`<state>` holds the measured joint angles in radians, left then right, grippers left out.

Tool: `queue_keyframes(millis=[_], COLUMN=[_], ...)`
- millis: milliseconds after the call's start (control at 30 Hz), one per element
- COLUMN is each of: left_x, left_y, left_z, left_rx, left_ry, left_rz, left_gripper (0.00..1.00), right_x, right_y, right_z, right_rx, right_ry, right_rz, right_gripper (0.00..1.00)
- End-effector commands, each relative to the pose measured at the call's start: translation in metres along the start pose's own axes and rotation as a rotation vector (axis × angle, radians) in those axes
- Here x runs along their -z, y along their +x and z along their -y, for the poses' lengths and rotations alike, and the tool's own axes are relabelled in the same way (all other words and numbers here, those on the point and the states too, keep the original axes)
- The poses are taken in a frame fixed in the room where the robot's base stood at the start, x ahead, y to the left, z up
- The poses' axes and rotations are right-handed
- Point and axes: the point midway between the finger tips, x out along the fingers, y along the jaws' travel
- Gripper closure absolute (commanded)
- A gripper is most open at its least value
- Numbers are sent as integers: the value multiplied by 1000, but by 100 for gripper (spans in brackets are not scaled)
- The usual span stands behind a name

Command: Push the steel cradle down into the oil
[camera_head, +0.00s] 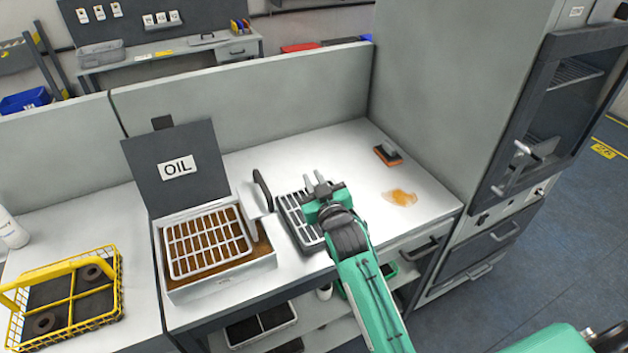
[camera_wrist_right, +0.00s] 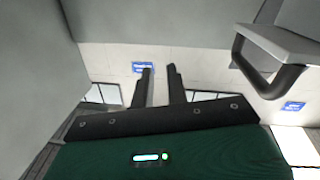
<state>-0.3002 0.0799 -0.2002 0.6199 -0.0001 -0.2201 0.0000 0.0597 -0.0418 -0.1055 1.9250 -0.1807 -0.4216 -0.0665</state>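The steel cradle (camera_head: 208,243), a pale wire grid, sits in the top of the open oil box (camera_head: 222,287), with brown oil showing through and around it. Its bracket with a dark handle (camera_head: 263,188) rises at the right side; a dark handle (camera_wrist_right: 268,75) also shows at the upper right of the wrist view. My right gripper (camera_head: 315,181) is to the right of the handle, apart from it, above a grey slotted rack. Its fingers (camera_wrist_right: 160,85) stand apart with nothing between them. My left gripper is out of view.
The dark OIL lid (camera_head: 200,195) stands open behind the box. A yellow basket (camera_head: 118,290) with dark rings is at left. The slotted rack (camera_head: 288,212) lies right of the box. An orange spill (camera_head: 400,197) and a brush (camera_head: 388,156) are farther right. A partition bounds the back.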

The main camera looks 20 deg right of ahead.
Motion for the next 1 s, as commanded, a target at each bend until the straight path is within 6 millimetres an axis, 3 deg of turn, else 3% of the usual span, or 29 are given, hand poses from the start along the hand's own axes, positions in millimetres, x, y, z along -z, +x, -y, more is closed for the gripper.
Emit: queue_keyframes(millis=[33, 100, 367, 533, 1000], left_x=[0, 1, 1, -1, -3], left_y=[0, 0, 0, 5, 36], left_z=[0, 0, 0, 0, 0], left_rx=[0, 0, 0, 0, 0], left_ry=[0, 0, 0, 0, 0], left_rz=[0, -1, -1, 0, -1], left_gripper=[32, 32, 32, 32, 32], right_x=[0, 0, 0, -4, -16], right_y=[0, 0, 0, -11, -104], right_z=[0, 0, 0, -6, -62], right_rx=[0, 0, 0, -7, -65], right_ry=[0, 0, 0, -1, -3], right_rz=[0, 0, 0, 1, 13], right_gripper=[75, 64, 64, 64, 64])
